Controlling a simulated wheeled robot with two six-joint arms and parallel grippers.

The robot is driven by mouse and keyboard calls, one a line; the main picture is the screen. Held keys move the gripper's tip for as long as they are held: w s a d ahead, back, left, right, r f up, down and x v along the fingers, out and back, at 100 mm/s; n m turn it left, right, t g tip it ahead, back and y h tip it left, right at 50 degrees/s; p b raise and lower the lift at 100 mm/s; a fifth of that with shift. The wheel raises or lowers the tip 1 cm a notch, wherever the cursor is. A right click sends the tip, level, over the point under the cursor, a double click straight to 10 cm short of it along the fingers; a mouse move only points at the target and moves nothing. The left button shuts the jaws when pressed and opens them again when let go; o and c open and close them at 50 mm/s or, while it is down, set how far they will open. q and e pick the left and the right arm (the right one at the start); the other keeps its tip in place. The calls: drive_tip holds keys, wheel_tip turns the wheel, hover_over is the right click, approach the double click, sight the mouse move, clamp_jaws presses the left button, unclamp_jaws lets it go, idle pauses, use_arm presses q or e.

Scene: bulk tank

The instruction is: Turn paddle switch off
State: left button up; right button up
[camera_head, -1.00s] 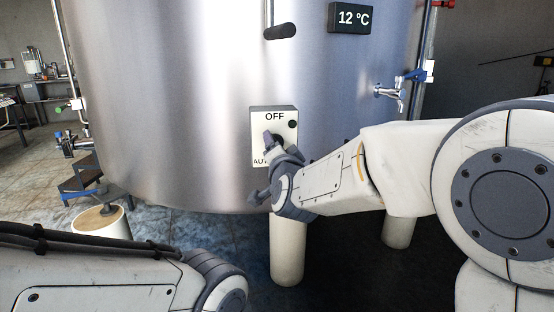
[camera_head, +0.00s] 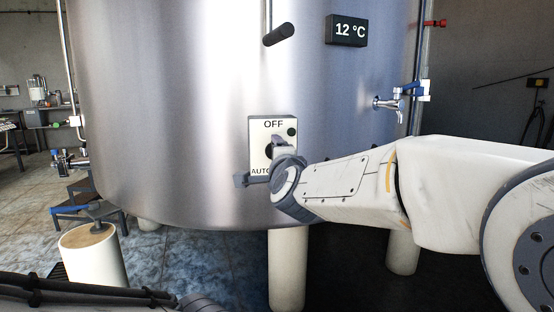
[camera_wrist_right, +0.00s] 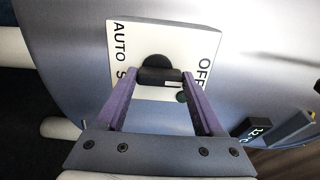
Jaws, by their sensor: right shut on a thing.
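The paddle switch is a white box (camera_head: 258,128) on the front of the steel tank, marked OFF at the top and AUTO at the bottom. Its black round knob (camera_wrist_right: 160,64) shows in the right wrist view, with the dark paddle (camera_wrist_right: 160,79) across it. My right gripper (camera_wrist_right: 160,77) has its two fingers on either side of the paddle and is shut on it. In the head view the right gripper (camera_head: 279,146) covers part of the box and its lower text. My left gripper is out of view.
A temperature display (camera_head: 347,30) reads 12 °C above right of the switch. A dark handle (camera_head: 279,35) sticks out above the switch, and a tap (camera_head: 392,102) is at the right. White tank legs (camera_head: 287,270) stand below. A stepped stand (camera_head: 95,190) is at the left.

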idle(0.4)
drive_tip(key=o, duration=1.4)
drive_tip(key=s, duration=0.3)
drive_tip(key=s+d+p, duration=0.1)
drive_tip(key=s, duration=0.3)
drive_tip(key=s+p, duration=0.1)
drive_tip(key=s, duration=0.2)
drive_tip(key=shift+s+d, duration=0.2)
drive_tip(key=shift+d, duration=0.05)
